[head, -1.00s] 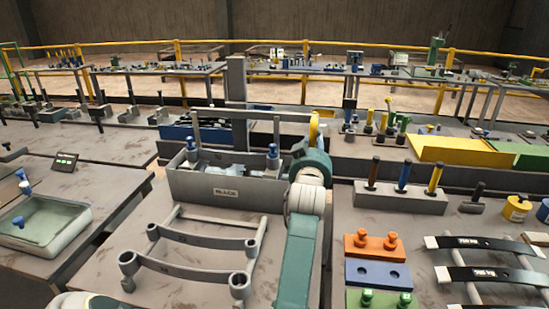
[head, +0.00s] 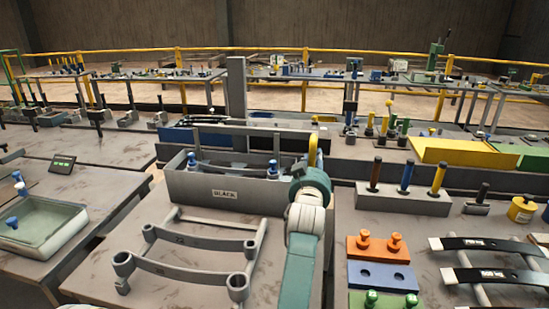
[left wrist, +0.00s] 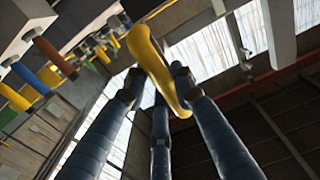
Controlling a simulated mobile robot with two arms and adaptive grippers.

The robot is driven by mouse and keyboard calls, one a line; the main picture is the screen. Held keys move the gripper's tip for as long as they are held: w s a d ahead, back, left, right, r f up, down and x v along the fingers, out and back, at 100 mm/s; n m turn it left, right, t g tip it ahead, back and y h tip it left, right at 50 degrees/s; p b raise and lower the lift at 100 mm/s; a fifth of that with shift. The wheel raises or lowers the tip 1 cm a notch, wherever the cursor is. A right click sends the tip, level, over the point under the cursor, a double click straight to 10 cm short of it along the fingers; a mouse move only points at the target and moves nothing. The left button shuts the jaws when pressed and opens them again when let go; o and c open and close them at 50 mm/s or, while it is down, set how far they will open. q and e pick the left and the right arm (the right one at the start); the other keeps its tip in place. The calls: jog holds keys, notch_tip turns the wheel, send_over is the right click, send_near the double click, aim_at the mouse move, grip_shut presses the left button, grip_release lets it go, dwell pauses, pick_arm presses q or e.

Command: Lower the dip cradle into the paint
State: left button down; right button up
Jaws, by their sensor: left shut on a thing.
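The dip tank labelled BLACK (head: 225,193) stands on the middle table. The dip cradle shows its blue posts (head: 274,167) at the tank's mouth, and its lower part is hidden by the tank wall. Its yellow handle (head: 313,150) stands up at the right end and also shows in the left wrist view (left wrist: 155,62). My left gripper (head: 312,170) is shut on this handle; its fingers (left wrist: 158,85) close around it in the left wrist view. The paint surface is not clearly visible. My right gripper is not in view.
A rack with grey leaf springs (head: 185,268) lies in front of the tank. A block with coloured pegs (head: 403,200) and orange and blue plates (head: 378,275) are to the right. A green glass basin (head: 42,222) is at the left.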

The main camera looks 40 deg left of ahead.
pick_arm(q)
jog(key=shift+s+a+f+b, duration=0.1)
jog(key=shift+a+f+b, duration=0.1)
jog(key=shift+f+b, duration=0.7)
jog(key=shift+s+a+f+b, duration=0.15)
jog(key=shift+f+b, duration=0.1)
jog(key=shift+f, duration=1.45)
jog(key=c, duration=1.8)
grip_release()
jog(key=shift+d, duration=0.1)
jog(key=o, duration=0.7)
jog(key=shift+a, duration=0.2)
jog(key=shift+d+r, duration=0.1)
jog(key=shift+r, duration=0.25)
jog(key=shift+d, duration=0.1)
